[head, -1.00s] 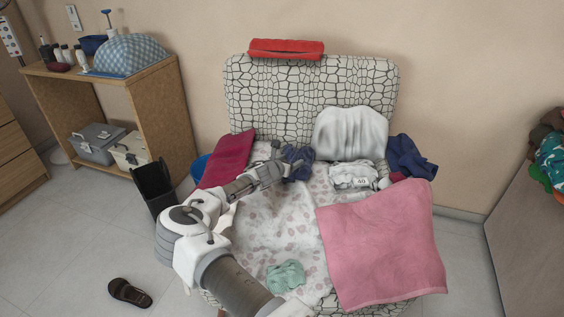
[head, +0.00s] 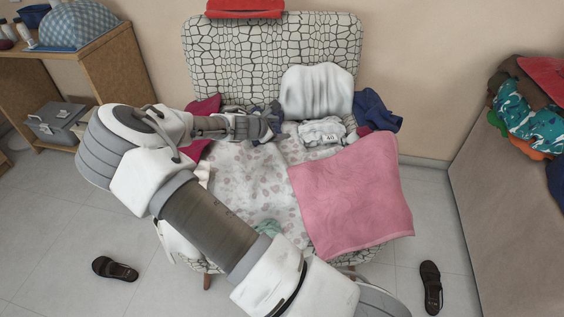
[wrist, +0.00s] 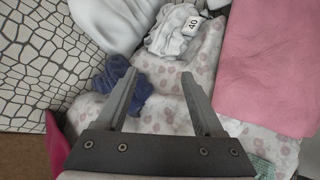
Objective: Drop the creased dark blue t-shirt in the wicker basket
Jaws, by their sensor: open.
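Two dark blue cloths lie on the patterned armchair, and I cannot tell for sure which is the t-shirt. One crumpled blue cloth (wrist: 112,76) lies beside and partly behind the left finger of my gripper (wrist: 159,75); in the head view my gripper (head: 268,125) largely hides it. The other, a darker navy cloth (head: 377,108), is bunched at the right of the seat back, beside a white cushion. My gripper is open and empty above the spotted sheet, its fingers apart. I see no wicker basket in the current views.
A pink towel (head: 350,195) drapes over the seat's front right, and a white garment (head: 322,131) lies by the white cushion (head: 316,92). A maroon cloth (head: 203,108) is left of my gripper. Shoes (head: 431,287) lie on the floor. Clothes (head: 535,105) pile at right.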

